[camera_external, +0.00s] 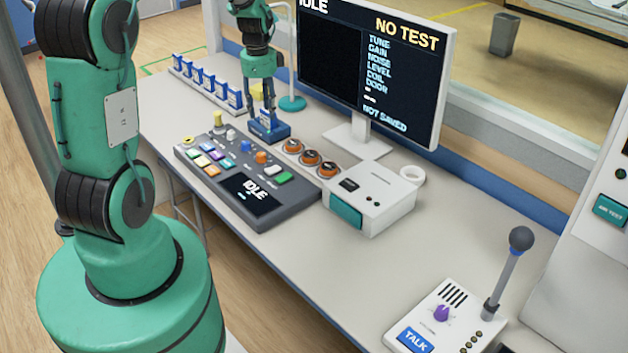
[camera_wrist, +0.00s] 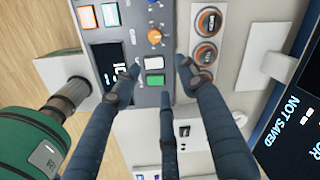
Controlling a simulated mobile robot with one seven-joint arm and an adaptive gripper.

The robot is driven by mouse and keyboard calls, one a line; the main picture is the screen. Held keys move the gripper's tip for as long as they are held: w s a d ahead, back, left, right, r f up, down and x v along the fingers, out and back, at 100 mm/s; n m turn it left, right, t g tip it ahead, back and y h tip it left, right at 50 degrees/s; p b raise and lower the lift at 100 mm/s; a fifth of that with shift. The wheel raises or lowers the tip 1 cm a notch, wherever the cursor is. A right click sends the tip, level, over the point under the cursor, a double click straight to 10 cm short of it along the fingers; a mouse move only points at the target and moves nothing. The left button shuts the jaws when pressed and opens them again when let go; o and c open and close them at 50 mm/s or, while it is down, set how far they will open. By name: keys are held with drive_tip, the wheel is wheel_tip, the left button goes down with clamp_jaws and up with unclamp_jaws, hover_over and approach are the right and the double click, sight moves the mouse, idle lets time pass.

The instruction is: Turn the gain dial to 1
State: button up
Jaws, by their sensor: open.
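The grey control console (camera_external: 310,197) lies on the bench, with a row of knobs: yellow (camera_external: 218,119), white (camera_external: 231,134), blue (camera_external: 246,145) and orange (camera_external: 261,157). Their labels are too small to read, so I cannot tell which is the gain dial or its setting. In the wrist view the orange knob (camera_wrist: 154,36) is just above the fingers. My gripper (camera_external: 262,112) is open and empty, raised at the console's far side. In the wrist view its fingers (camera_wrist: 160,72) spread around the white button (camera_wrist: 153,62) and green button (camera_wrist: 154,79), apparently above them.
Several round orange buttons (camera_external: 311,157) stand behind the console. A blue block (camera_external: 268,129) appears just below my gripper. A monitor (camera_external: 370,70), a white box (camera_external: 378,195) and a talk box with a microphone (camera_external: 437,315) are to the right.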

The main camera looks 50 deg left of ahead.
sight(262, 154)
drive_tip(key=shift+m, duration=0.3)
drive_tip(key=f, duration=0.1)
drive_tip(key=a+f, duration=0.2)
drive_tip(key=f, duration=0.1)
drive_tip(key=shift+s+a, duration=0.25)
drive_tip(key=shift+f, duration=0.1)
wheel_tip(262, 154, down, 14)
drive_tip(key=shift+w+a+r+b, duration=0.15)
drive_tip(key=shift+r+b, duration=0.1)
drive_tip(key=shift+b, duration=0.35)
clamp_jaws()
